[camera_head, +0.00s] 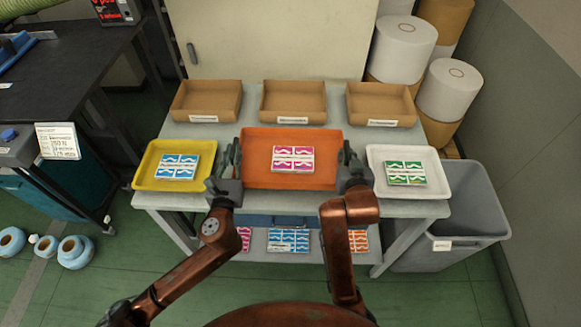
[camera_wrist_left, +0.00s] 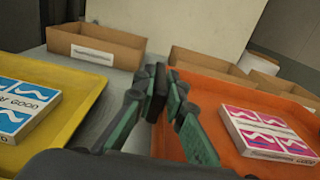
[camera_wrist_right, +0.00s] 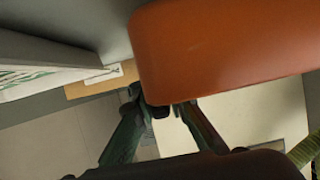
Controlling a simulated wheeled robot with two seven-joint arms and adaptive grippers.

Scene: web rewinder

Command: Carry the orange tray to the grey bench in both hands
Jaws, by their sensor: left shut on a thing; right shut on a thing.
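The orange tray (camera_head: 256,180) is at the middle of the grey bench (camera_head: 345,206), with a pink-and-white packet (camera_head: 293,160) in it. It looks level; I cannot tell whether it rests on the bench top or is slightly above it. My left gripper (camera_head: 233,160) is shut on the tray's left rim, also seen in the left wrist view (camera_wrist_left: 163,92). My right gripper (camera_head: 350,163) is shut on the right rim. In the right wrist view, its fingers (camera_wrist_right: 160,108) are below a smooth orange surface, and their contact is partly hidden.
A yellow tray (camera_head: 146,183) with a blue packet stands left of the orange tray. A white tray (camera_head: 440,190) with a green packet stands right. Three cardboard boxes (camera_head: 293,102) line the back edge. A grey bin (camera_head: 470,200) stands right of the bench.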

